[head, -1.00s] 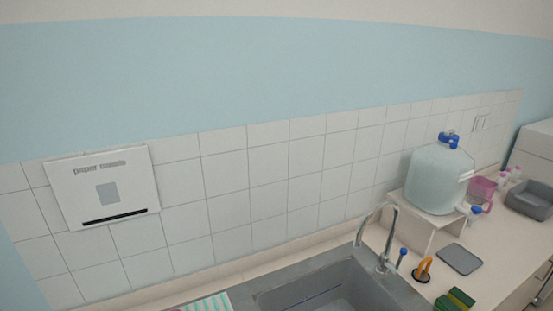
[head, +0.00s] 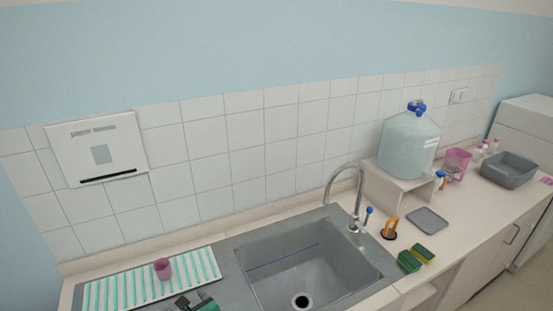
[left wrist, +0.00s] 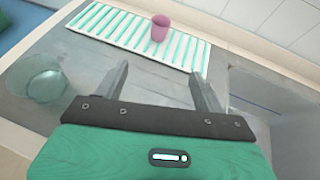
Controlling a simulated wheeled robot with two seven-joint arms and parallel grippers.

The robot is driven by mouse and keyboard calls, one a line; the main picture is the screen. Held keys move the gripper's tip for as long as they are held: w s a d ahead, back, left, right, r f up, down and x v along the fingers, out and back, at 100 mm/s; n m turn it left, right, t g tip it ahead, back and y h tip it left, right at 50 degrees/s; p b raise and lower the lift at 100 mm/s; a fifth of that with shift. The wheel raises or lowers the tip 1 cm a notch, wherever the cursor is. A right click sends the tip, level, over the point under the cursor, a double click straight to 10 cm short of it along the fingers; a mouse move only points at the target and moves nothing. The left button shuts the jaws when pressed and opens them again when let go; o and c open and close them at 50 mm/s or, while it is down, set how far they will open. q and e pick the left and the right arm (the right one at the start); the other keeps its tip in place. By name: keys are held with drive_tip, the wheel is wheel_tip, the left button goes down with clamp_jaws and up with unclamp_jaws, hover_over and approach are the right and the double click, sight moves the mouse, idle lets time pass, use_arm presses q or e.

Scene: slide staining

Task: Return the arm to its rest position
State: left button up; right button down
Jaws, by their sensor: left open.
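My left gripper (left wrist: 160,88) is open and empty in the left wrist view, its two grey fingers apart above the grey steel counter left of the sink. In the head view only a bit of its dark and green body shows at the bottom edge. A pink cup (head: 163,268) stands upright on the striped drying mat (head: 120,290). The cup also shows in the left wrist view (left wrist: 160,28), beyond the fingertips and apart from them. My right gripper is in neither view.
The sink (head: 300,270) is empty, with a tap (head: 355,205) behind it. A clear round glass vessel (left wrist: 38,78) stands at left in the wrist view. To the right are green-yellow sponges (head: 410,261), a grey pad (head: 428,220), a large water jug (head: 410,145) and a grey basin (head: 509,170).

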use_arm(q)
drive_tip(key=s+d+f+n+g+h, duration=0.1)
drive_tip(key=s+f+n+g+h, duration=0.1)
drive_tip(key=s+n, duration=0.3)
drive_tip(key=s+d+f+n+g+h, duration=0.2)
drive_tip(key=s+n, duration=0.4)
drive_tip(key=s+a+r+n+g+h, duration=0.1)
drive_tip(key=s+a+n+h, duration=0.1)
drive_tip(key=s+n, duration=0.55)
drive_tip(key=s+a+r+n+g+h, duration=0.1)
drive_tip(key=s+n+g+h, duration=0.1)
drive_tip(key=s+n, duration=0.55)
wheel_tip(320, 180, down, 38)
drive_tip(key=g+b, duration=0.1)
drive_tip(key=b, duration=0.6)
drive_tip(key=s+a+f+b, duration=0.1)
drive_tip(key=s+f+b, duration=0.1)
drive_tip(key=s+f, duration=0.7)
drive_tip(key=s+a+f+g+b, duration=0.1)
drive_tip(key=s+a+f+b, duration=0.1)
drive_tip(key=s+f, duration=0.8)
wheel_tip(320, 180, down, 6)
drive_tip(key=shift+a+f+b, duration=0.15)
drive_tip(key=shift+a+b, duration=0.15)
drive_tip(key=shift+b, duration=0.55)
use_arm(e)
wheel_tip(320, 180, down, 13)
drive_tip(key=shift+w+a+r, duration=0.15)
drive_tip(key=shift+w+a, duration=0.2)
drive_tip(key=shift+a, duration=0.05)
